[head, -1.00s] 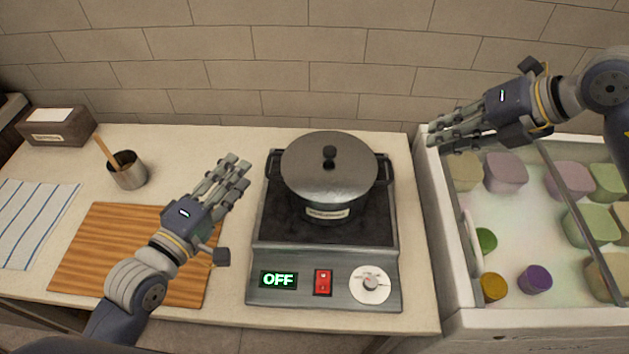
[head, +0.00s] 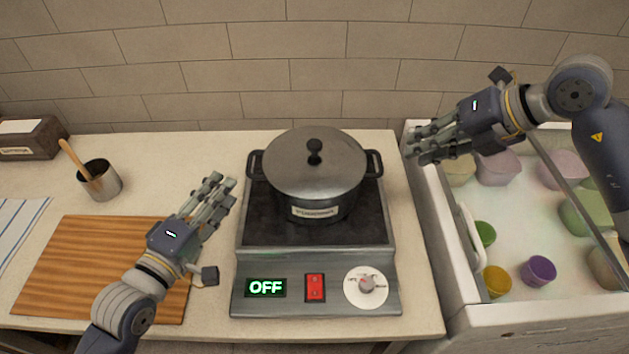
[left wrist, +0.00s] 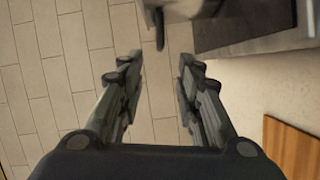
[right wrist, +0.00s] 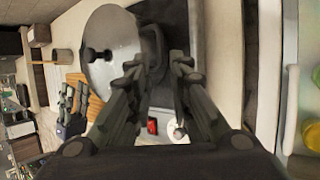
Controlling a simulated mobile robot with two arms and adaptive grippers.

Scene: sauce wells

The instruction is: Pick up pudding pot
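The pudding pot (head: 315,185) is a dark grey lidded pot with two side handles and a white label. It stands upright on the black plate of the cooker (head: 315,258), which shows OFF. In the right wrist view the pot's lid (right wrist: 112,45) is at upper left and one handle shows just beyond the fingertips. My right gripper (head: 422,143) is open and empty, to the right of the pot and apart from it. My left gripper (head: 216,195) is open and empty, left of the pot, its fingers (left wrist: 158,70) spread with nothing between them.
A freezer chest (head: 468,225) with several coloured tubs stands at the right. A wooden board (head: 75,270) lies under my left arm. A metal cup (head: 102,182) with a wooden stick and a dark box (head: 30,138) are at far left. The tiled wall is close behind.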

